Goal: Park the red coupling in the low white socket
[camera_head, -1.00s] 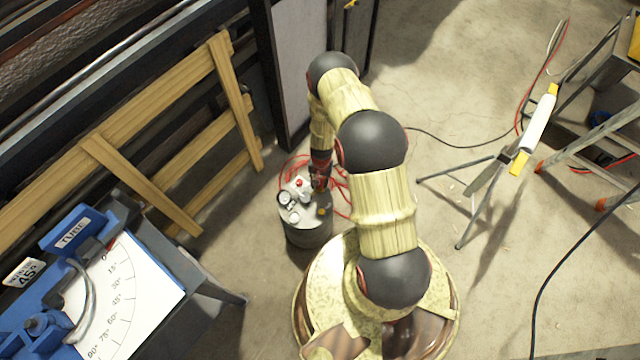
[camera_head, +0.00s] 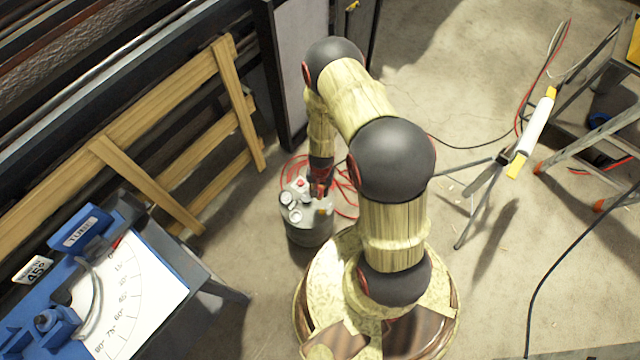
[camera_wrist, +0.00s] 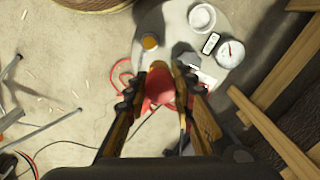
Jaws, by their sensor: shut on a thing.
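My gripper (camera_wrist: 160,98) is shut on the red coupling (camera_wrist: 158,90), which sits between its two fingers in the wrist view. A white round cup (camera_wrist: 202,17) on the tank top looks like the low white socket. It lies beyond the gripper, up and to the right in the wrist view, apart from the coupling. It appears empty. The head view also shows this white socket (camera_head: 295,216).
A dial gauge (camera_wrist: 231,52), an orange cap (camera_wrist: 150,43) and a grey block (camera_wrist: 184,54) share the tank top. Red hose (camera_head: 345,205) loops on the floor behind the tank. A wooden frame (camera_head: 160,140) stands left; a blue bending bench (camera_head: 75,235) is lower left.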

